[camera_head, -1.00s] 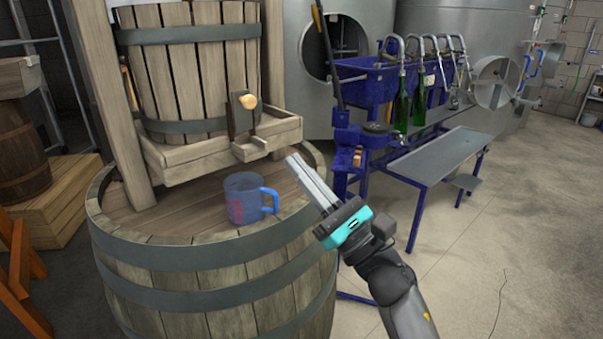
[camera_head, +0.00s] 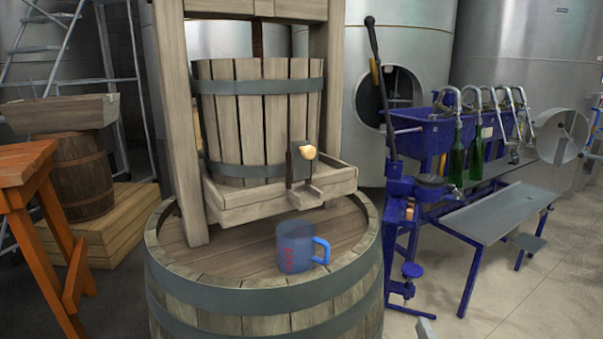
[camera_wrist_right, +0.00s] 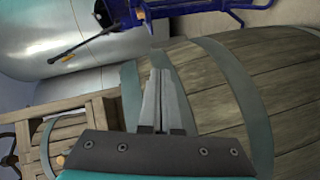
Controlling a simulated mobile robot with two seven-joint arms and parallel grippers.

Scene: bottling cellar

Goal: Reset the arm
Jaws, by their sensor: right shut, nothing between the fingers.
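My right gripper (camera_wrist_right: 161,75) is shut and empty in the right wrist view, its two grey fingers side by side in front of the barrel's staves. In the head view only a small grey tip of the right gripper (camera_head: 425,328) shows at the bottom edge, right of the barrel and below the blue bottling machine. The rest of the right arm is out of the head view. My left gripper is in neither view.
A blue mug (camera_head: 295,249) stands upright on the large barrel (camera_head: 260,298), beside the wooden press (camera_head: 260,125). The blue bottling machine (camera_head: 425,190) with a grey metal table (camera_head: 500,212) stands at right. Open floor (camera_head: 540,300) lies at lower right.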

